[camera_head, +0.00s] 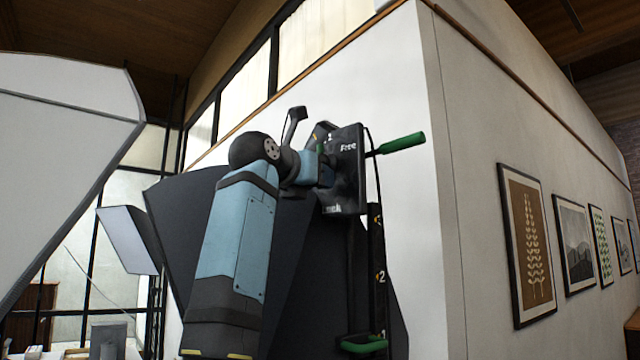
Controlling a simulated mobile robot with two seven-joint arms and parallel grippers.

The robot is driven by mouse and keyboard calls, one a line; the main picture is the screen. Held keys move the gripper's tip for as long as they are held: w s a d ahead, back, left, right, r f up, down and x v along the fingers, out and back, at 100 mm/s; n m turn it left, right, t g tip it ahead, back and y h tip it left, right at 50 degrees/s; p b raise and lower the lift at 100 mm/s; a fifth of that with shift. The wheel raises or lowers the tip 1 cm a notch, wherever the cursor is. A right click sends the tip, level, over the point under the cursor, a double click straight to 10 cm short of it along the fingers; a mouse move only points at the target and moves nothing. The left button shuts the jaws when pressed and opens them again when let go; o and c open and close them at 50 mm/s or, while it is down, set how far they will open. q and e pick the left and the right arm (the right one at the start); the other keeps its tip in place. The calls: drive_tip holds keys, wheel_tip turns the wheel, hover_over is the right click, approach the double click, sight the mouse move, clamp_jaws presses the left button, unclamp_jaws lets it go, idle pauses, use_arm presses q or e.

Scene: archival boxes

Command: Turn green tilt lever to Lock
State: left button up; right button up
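The green tilt lever (401,144) sticks out to the right of a black panel (347,165), pointing slightly upward. The word "Free" shows near the panel's top, close to the lever. A partly hidden word at the panel's bottom edge looks like "Lock". My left arm rises from the lower left, and its wrist end is against or just in front of the panel's left side. My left gripper's fingers are not clearly visible there, so I cannot tell their opening or whether they touch anything. The lever's visible grip is clear of the arm. My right gripper is not in view.
A second green handle (362,344) sits low beside a dark vertical scale (377,270) with numbers. Large dark panels stand behind my arm. A white wall corner rises close behind the lever, with framed pictures (526,245) along its right face.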

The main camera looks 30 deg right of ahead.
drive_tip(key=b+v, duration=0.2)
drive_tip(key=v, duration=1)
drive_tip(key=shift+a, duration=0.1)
